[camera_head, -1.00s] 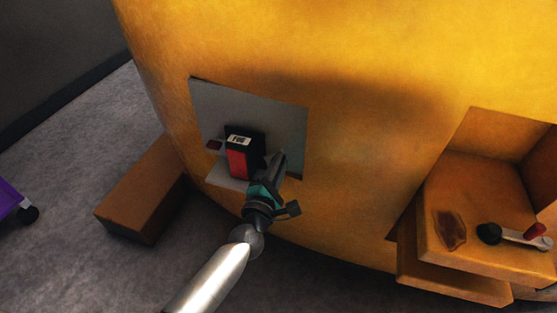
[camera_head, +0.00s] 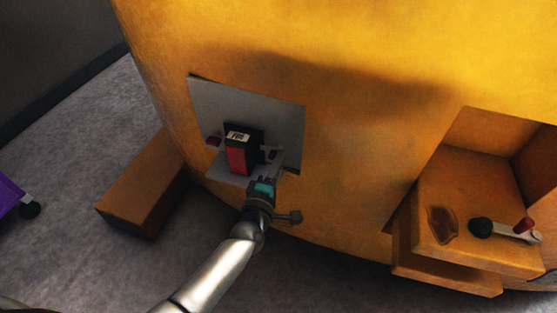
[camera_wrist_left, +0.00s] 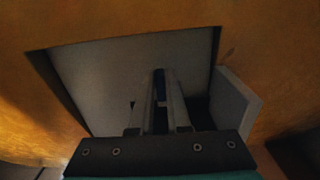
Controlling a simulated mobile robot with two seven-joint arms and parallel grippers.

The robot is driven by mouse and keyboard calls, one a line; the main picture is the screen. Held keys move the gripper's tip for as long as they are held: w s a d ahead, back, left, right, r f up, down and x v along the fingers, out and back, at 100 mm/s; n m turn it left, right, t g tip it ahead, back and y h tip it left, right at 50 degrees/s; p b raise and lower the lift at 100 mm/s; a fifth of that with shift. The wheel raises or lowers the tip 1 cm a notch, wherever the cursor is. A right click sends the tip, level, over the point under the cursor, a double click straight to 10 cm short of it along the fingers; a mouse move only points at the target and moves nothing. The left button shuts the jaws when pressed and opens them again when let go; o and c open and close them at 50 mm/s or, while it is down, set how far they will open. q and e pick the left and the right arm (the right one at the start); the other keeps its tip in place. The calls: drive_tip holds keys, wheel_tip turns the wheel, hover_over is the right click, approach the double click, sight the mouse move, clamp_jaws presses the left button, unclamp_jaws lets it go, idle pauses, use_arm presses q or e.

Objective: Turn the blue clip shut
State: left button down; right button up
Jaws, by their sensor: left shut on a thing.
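My left gripper (camera_head: 274,160) reaches into a grey recess (camera_head: 284,116) in the big yellow body, just right of a black and red block. In the left wrist view its two fingers (camera_wrist_left: 162,88) are close together, pointing into the recess. A narrow dark blue piece, the blue clip (camera_wrist_left: 159,87), shows between the fingers, which are shut on it. Most of the clip is hidden by the fingers, and I cannot make it out in the head view. My right gripper is not in view.
The black and red block (camera_head: 238,157) with a white label stands close left of my gripper. A grey side plate (camera_wrist_left: 234,108) stands at the recess's right in the wrist view. A brown block (camera_head: 142,186) lies on the floor at left. A yellow ledge with a lever (camera_head: 505,231) is at right.

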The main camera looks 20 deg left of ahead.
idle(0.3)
use_arm(q)
drive_tip(key=c, duration=0.9)
unclamp_jaws()
drive_tip(key=shift+s, duration=0.55)
drive_tip(key=s+p, duration=0.1)
drive_tip(key=s, duration=0.3)
drive_tip(key=s+p, duration=0.1)
drive_tip(key=s, duration=0.4)
drive_tip(key=s+p, duration=0.2)
drive_tip(key=s, duration=0.3)
drive_tip(key=shift+a, duration=0.25)
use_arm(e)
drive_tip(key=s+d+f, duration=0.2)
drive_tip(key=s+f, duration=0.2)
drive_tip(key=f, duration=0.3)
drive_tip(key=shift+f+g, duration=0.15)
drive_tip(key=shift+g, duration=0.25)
